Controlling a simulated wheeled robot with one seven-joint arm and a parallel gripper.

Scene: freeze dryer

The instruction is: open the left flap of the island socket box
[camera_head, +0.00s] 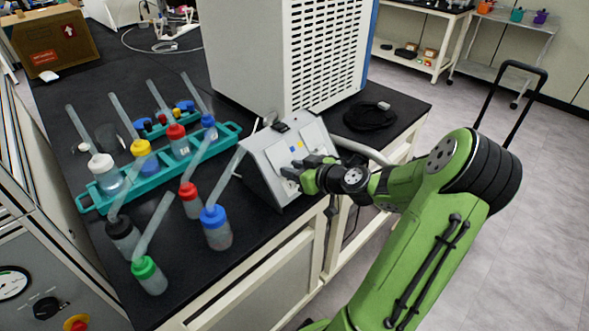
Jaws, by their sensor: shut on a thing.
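The island socket box (262,160) is a grey sloped-front box on the black bench top, near the bench's right front edge. Light flap covers sit on its sloped face, and a flap (297,146) shows just above my gripper. My gripper (291,174) is at the box's sloped face, reaching in from the right, with its fingers closed at the lower part of the face. What lies between the fingertips is too small to make out, but it is at a flap. The gripper and wrist hide part of the box's right side.
Several wash bottles stand left of the box, some in a teal tray (160,184); a blue-capped bottle (216,228) is nearest. A large white vented machine (290,55) stands behind. A coiled black cable (369,116) lies on the bench (262,262) at right.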

